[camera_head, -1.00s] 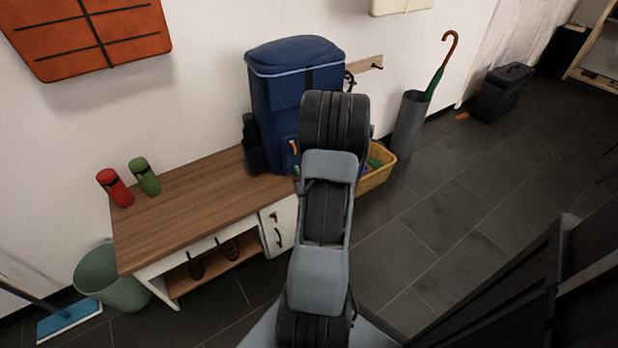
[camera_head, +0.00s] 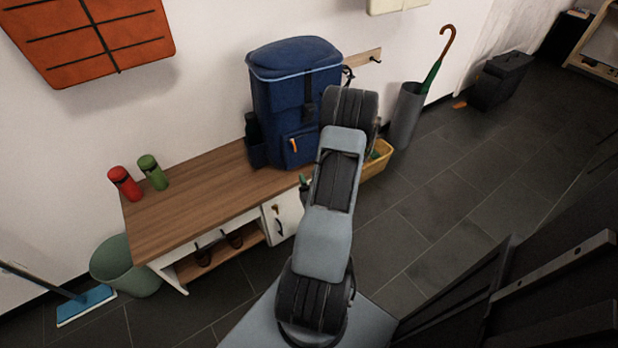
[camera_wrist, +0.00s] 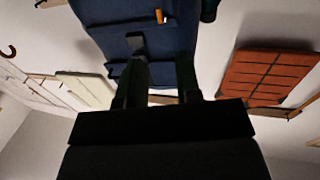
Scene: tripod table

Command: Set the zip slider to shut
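The blue backpack (camera_head: 290,85) stands upright on the wooden bench against the wall. An orange zip pull (camera_head: 294,146) hangs on its front pocket (camera_head: 302,144). In the wrist view the backpack (camera_wrist: 105,12) fills the top and the orange pull (camera_wrist: 160,16) shows near the top edge. My gripper (camera_wrist: 161,78) has its two dark fingers apart with an empty gap between them. The fingers point toward the backpack, with the pull beyond their tips and not between them. In the head view my arm hides most of the gripper. The zip's track is too small to make out.
A yellow basket (camera_head: 378,162) and an umbrella stand (camera_head: 405,118) are to the right. A green bin (camera_head: 122,265) is at left.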

